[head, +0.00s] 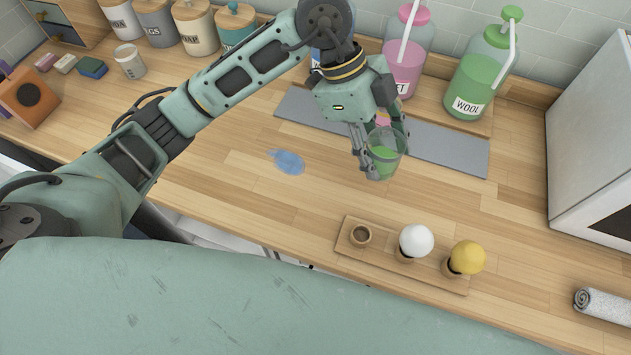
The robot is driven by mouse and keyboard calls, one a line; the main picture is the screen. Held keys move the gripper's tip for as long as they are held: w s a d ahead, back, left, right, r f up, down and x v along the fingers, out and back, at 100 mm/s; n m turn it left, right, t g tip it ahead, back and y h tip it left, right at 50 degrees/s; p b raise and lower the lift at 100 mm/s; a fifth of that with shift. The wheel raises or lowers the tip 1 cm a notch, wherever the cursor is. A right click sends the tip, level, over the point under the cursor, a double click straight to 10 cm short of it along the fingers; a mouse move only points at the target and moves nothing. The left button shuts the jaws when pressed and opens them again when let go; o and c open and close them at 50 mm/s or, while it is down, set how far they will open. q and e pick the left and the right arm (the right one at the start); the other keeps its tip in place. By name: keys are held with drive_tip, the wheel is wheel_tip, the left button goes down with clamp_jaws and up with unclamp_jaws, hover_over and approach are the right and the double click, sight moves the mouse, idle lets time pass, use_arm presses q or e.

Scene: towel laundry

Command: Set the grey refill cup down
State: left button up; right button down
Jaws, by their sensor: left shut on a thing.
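My left gripper (381,152) is shut on a translucent greyish cup (388,150) with green liquid inside. The cup looks close to upright, near the front edge of the grey mat (450,146). I cannot tell whether its bottom touches the wooden counter or hangs just above it. The fingers cover part of the cup's left side. My right gripper is not in view.
A green WOOL dispenser (477,83) and a pink one (404,72) stand behind. A blue puddle (288,162) lies to the left. A wooden tray (345,243) with a white ball (416,240) and a yellow ball (467,257) sits in front. The counter (520,260) at right is partly clear.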

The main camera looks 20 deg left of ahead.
use_arm(q)
drive_tip(key=s+a+f+p, duration=0.1)
drive_tip(key=a+f, duration=0.1)
drive_tip(key=a, duration=0.1)
drive_tip(key=s+a+f+p, duration=0.1)
drive_tip(key=a+f, duration=0.1)
drive_tip(key=a, duration=0.2)
drive_tip(key=a+f+p, duration=0.1)
drive_tip(key=a+f, duration=0.1)
drive_tip(key=a, duration=0.2)
drive_tip(key=shift+s+f, duration=0.25)
drive_tip(key=shift+s, duration=0.15)
wheel_tip(320, 180, down, 4)
drive_tip(key=shift+f+p, duration=0.1)
drive_tip(key=shift+p, duration=0.6)
drive_tip(key=shift+f, duration=0.3)
drive_tip(key=o, duration=0.9)
drive_tip(key=shift+s, duration=0.1)
drive_tip(key=shift+o, duration=1)
drive_tip(key=shift+r, duration=0.1)
